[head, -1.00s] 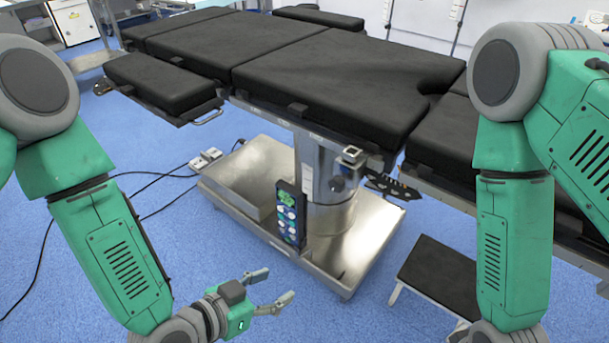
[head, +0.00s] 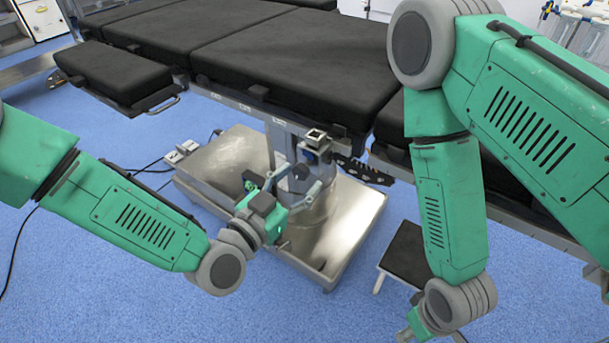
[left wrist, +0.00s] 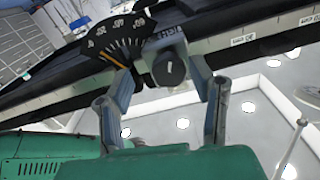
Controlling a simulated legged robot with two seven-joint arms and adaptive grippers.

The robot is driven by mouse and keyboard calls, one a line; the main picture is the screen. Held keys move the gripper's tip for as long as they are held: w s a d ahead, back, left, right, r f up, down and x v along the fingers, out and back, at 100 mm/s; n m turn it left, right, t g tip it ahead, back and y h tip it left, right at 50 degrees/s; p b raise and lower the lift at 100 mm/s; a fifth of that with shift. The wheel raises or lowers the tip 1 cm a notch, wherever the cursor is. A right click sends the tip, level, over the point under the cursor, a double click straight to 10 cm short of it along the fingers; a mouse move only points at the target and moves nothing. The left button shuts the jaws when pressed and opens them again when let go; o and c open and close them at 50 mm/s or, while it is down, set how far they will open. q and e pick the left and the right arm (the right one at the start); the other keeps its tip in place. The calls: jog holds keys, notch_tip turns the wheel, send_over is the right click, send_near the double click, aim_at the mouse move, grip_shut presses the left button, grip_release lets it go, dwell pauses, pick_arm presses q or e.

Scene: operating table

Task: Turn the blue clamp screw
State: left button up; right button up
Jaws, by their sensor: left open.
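The clamp (head: 316,139) sits on the side rail of the operating table, with a small blue part (head: 309,156) below its square top. In the left wrist view a round dark knob (left wrist: 168,68) with a light line on its face lies between my fingers; its blue colour does not show there. My left gripper (head: 286,178) is open in front of the table column, just below the clamp. Its two fingers (left wrist: 160,66) stand on either side of the knob in the wrist view, with visible gaps.
The black-padded operating table (head: 290,60) spans the back. Its metal base (head: 225,165) stands on blue floor. A dark toothed plate (head: 362,172) juts out right of the clamp; a dial scale (left wrist: 118,38) shows in the wrist view. A step stool (head: 408,255) is at the right.

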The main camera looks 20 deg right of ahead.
pick_arm(q)
jog(key=shift+w+d+f, duration=0.1)
jog(key=shift+w+d, duration=0.35)
jog(key=shift+w, duration=0.25)
jog(key=shift+w+a+r, duration=0.2)
jog(key=shift+a, duration=0.35)
jog(key=shift+d, duration=0.3)
jog(key=shift+c, duration=1.3)
jog(key=shift+s+d, duration=0.1)
jog(key=shift+d, duration=0.35)
grip_shut()
jog(key=shift+a+f, duration=0.1)
pick_arm(e)
jog(key=shift+a+f, duration=0.2)
jog(key=shift+a, duration=0.2)
pick_arm(q)
jog(key=shift+n, duration=0.3)
